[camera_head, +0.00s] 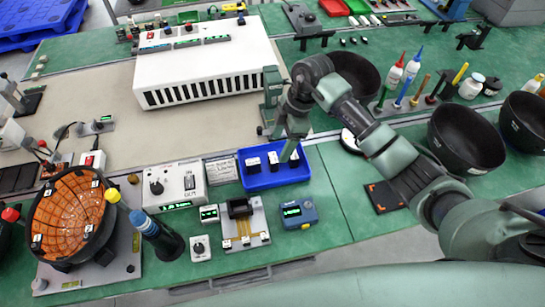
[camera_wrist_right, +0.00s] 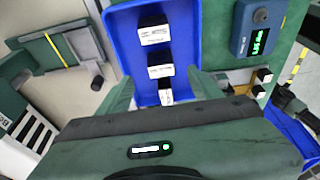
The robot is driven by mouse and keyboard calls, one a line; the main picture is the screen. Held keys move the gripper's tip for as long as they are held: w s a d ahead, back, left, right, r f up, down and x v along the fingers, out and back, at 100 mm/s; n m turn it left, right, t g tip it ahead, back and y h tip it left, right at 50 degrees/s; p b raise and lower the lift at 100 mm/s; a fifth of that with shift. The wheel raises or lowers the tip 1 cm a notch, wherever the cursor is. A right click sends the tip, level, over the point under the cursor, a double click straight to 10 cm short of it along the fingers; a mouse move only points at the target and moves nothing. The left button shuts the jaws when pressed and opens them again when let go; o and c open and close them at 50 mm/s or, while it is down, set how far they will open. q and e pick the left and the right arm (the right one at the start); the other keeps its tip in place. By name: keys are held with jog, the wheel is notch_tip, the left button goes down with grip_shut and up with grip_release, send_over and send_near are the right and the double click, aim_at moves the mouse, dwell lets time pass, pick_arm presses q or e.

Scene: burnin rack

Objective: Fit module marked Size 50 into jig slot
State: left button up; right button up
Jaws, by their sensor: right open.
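A blue tray (camera_head: 262,183) holds black modules with white labels; it also shows in the wrist view (camera_wrist_right: 186,40). The wrist view shows a far module (camera_wrist_right: 153,30), a middle module (camera_wrist_right: 160,66) and a near module (camera_wrist_right: 166,92). Their label text is too small to read, so I cannot tell which is Size 50. My right gripper (camera_head: 281,150) is over the tray. Its open fingers (camera_wrist_right: 166,90) lie either side of the near module, with no visible grip on it. The jig board (camera_head: 252,226) with a dark socket (camera_head: 238,208) stands in front of the tray. My left gripper is not in view.
A blue meter (camera_head: 298,213) stands right of the jig board, small display boxes left of it. A white power unit (camera_head: 176,186) is left of the tray. A large white vented case (camera_head: 208,65) stands behind. Black bowls (camera_head: 466,140) stand at right.

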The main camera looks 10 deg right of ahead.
aim_at(273, 157)
jog(key=p+x, duration=0.1)
jog(key=x, duration=0.2)
jog(key=shift+s+a+f+p, duration=0.15)
jog(key=shift+a+f+p, duration=0.1)
jog(key=shift+a+p, duration=0.15)
jog(key=shift+x, duration=0.85)
jog(key=c, duration=1.1)
grip_shut()
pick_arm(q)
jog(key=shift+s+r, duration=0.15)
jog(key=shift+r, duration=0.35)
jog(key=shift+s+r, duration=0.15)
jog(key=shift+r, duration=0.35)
